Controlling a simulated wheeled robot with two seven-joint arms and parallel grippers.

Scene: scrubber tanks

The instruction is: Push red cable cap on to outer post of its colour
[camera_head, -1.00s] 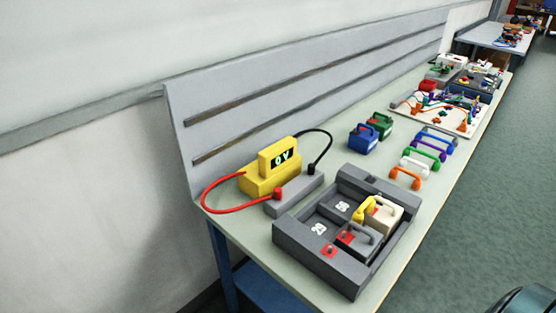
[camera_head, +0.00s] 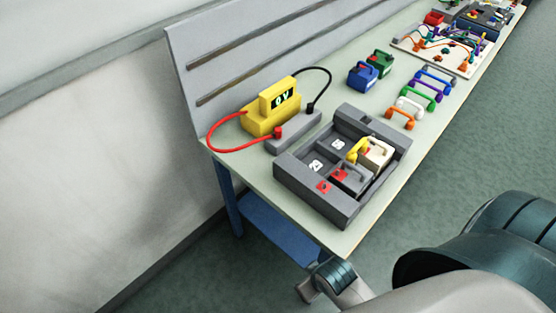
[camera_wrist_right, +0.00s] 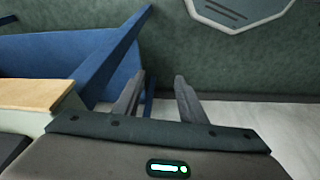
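A yellow meter reading "0V" (camera_head: 270,112) stands at the back left of the table. A red cable loops from it to the red cable cap (camera_head: 278,134), which sits at the near end of a grey block (camera_head: 292,138). The black cable cap (camera_head: 311,107) is at the block's far end. A dark grey tray (camera_head: 335,203) holds grey and cream batteries. Red squares with small posts (camera_head: 323,187) show at its near-left part; fine detail is too small to tell. My right gripper (camera_wrist_right: 159,76) is open and empty in the wrist view, away from these things. My left gripper is not in view.
Blue (camera_head: 362,77) and green (camera_head: 380,62) blocks and several coloured handle-shaped jumpers (camera_head: 411,107) lie beyond the tray. A wiring board (camera_head: 440,48) is farther back. A grey slotted panel (camera_head: 250,50) rises behind the table. My arm fills the lower right.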

